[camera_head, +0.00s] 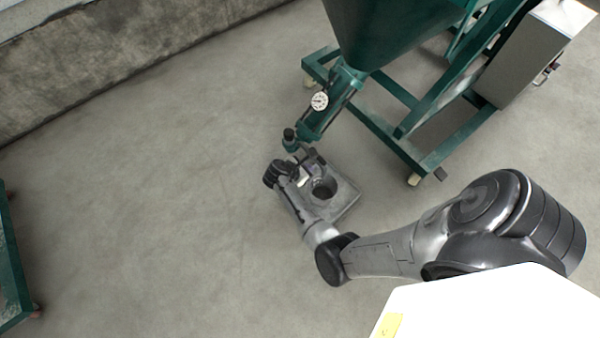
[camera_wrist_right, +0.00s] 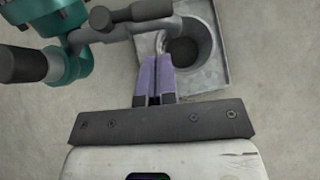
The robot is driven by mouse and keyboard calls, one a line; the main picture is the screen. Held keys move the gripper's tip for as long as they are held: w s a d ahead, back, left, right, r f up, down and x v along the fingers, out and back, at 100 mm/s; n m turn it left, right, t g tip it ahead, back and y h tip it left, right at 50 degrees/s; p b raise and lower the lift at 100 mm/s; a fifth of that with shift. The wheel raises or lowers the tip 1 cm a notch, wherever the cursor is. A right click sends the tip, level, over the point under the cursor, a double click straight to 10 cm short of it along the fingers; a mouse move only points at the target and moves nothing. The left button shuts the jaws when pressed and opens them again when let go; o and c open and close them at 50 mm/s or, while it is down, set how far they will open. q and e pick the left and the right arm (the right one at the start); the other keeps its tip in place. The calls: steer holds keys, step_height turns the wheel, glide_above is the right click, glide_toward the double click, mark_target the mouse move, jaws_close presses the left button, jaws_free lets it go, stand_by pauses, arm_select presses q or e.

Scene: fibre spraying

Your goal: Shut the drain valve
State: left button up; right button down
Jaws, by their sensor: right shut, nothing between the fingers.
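The drain valve is a small green fitting (camera_head: 291,143) at the low end of the green pipe under the hopper. In the right wrist view the green valve body (camera_wrist_right: 72,40) is at the upper left. A grey bar-shaped lever (camera_wrist_right: 140,28) runs right from it, with a dark round knob (camera_wrist_right: 101,18) beside it. My right gripper (camera_wrist_right: 155,60) is shut and empty; its purple fingertips are just below the lever in this view. I cannot tell whether they touch it. In the head view my right gripper (camera_head: 311,160) is close to the valve, its fingers small. My left gripper is out of view.
A grey square block with a round hole (camera_head: 348,199) is on the floor below the gripper. The green hopper (camera_head: 385,30) and its frame (camera_head: 400,148) stand at upper right, with a dial gauge (camera_head: 319,101) on the pipe.

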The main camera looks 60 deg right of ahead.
mark_target(320, 163)
steer(key=shift+s+d+r+b, duration=0.1)
steer(key=shift+s+d+b, duration=0.2)
steer(key=shift+d, duration=0.55)
steer(key=shift+s+d+b, duration=0.25)
steer(key=shift+d, duration=0.55)
